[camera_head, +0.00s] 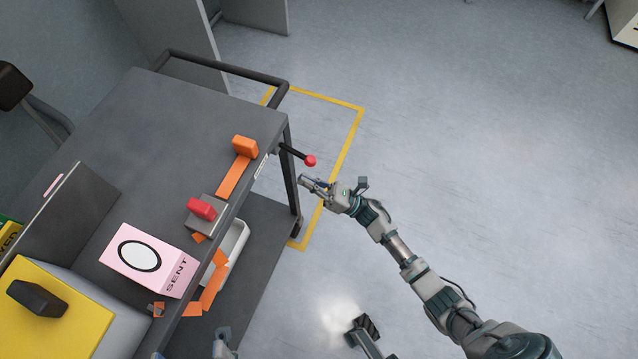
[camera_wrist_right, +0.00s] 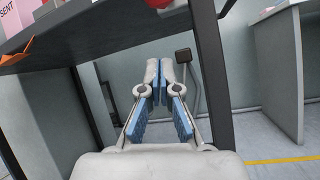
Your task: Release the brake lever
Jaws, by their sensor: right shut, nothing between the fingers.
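The brake lever is a short black rod with a red ball knob (camera_head: 310,160), sticking out from the right side of the grey cart. My right gripper (camera_head: 303,180) is shut and empty, its fingertips just below the knob in the head view, with a small gap in the picture. In the right wrist view its blue-padded fingers (camera_wrist_right: 161,75) meet at the tips with nothing between them.
The grey cart (camera_head: 190,110) has a black handle rail (camera_head: 225,70). On it are an orange strip (camera_head: 236,170), a red block (camera_head: 201,208) and a pink box (camera_head: 150,258). A white tray (camera_head: 238,243) sits below. Floor to the right is clear.

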